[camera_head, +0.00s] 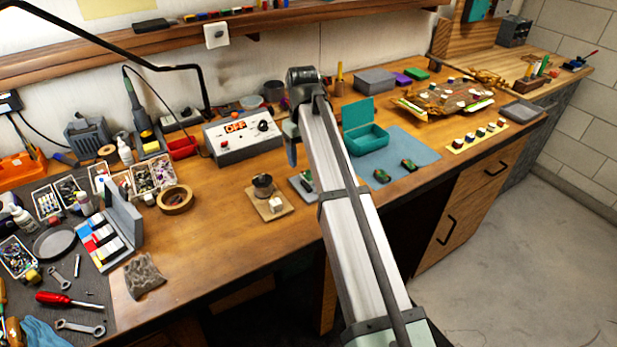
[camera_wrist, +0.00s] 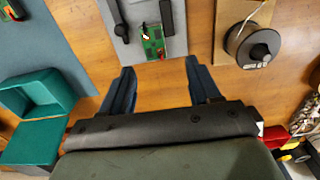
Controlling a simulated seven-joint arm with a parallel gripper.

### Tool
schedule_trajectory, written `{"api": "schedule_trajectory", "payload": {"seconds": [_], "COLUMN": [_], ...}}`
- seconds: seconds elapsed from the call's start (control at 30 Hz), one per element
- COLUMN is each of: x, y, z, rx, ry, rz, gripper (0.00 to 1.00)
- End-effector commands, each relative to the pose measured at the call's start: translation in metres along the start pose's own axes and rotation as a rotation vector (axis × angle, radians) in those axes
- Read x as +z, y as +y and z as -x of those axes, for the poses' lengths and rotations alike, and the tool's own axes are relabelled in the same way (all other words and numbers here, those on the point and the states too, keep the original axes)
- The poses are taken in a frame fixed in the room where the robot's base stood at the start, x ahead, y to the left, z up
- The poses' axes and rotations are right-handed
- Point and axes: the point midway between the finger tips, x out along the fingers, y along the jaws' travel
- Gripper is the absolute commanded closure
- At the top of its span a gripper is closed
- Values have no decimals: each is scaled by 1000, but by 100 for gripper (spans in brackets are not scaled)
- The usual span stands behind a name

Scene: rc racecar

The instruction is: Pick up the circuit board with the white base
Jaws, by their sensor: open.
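A green circuit board (camera_wrist: 153,42) lies on a pale grey base (camera_wrist: 175,14) with dark clamp-like parts at the top of the wrist view. In the head view the pale base (camera_head: 297,184) shows just left of my arm, which partly hides it and the board. My gripper (camera_wrist: 160,66) is open and empty, its two dark blue fingers spread apart. In the wrist view the board lies just beyond the fingertips, between their lines. In the head view one finger shows above the base; the other is hidden.
A teal open box (camera_head: 368,140) and two small dark green boards (camera_head: 381,176) are on a blue mat (camera_head: 425,152) to the right. A wooden block with a dark spool-like part (camera_head: 263,187) stands left of the base. Bare wood (camera_head: 215,235) lies in front.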

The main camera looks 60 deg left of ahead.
Motion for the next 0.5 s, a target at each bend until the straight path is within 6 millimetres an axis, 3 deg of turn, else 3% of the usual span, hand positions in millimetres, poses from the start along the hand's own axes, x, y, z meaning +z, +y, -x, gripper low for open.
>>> {"api": "schedule_trajectory", "payload": {"seconds": [0.17, 0.5], "x": [-1, -2], "y": [2, 6], "z": [-9, -50], "rx": [0, 0], "ry": [0, 0], "rz": [0, 0], "gripper": [38, 38]}}
